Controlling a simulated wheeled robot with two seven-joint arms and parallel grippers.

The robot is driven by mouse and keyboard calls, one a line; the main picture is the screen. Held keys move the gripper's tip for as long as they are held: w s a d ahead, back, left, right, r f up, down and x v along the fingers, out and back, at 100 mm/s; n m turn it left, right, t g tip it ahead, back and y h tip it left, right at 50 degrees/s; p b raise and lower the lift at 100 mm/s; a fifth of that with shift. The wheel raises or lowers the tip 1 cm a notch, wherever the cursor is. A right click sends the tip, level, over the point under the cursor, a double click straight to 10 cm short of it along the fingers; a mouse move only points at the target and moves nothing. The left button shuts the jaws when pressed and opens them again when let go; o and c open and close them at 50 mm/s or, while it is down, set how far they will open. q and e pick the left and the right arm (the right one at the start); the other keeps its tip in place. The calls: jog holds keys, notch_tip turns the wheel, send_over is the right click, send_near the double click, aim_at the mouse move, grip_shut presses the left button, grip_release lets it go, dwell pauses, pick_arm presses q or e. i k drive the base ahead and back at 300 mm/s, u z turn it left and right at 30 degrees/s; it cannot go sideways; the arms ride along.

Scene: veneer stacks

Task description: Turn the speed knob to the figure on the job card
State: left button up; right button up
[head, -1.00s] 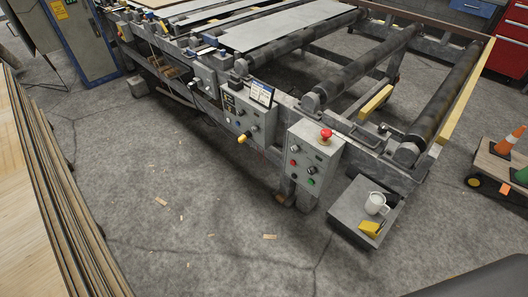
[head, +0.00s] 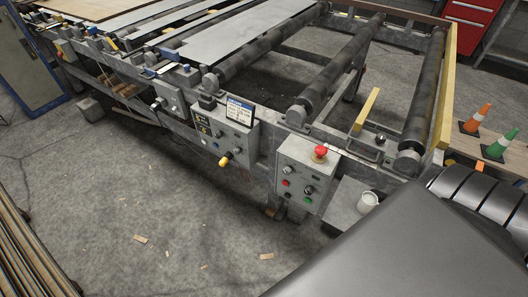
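A card with a blue top band and dark print (head: 240,110) stands on top of a grey control box (head: 229,137) on the side of the roller machine; its figures are too small to read. The box front carries small dark knobs (head: 237,150) and a yellow-ended handle (head: 224,161). I cannot tell which knob is the speed knob or where it points. A second grey box (head: 300,172) to its right has a red mushroom button (head: 320,152), red and green buttons and a dark knob (head: 309,189). Neither of my grippers is in view.
My own grey arm part covers the lower right. A white mug (head: 367,202) stands on a grey shelf (head: 342,205) beside the right box. The floor before the boxes is open, with small wood scraps.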

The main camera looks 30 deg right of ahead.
aim_at(286, 170)
jog(key=i, duration=0.75)
jog(key=u, duration=0.75)
jog(key=i, duration=2.3)
jog(key=z, duration=3.55)
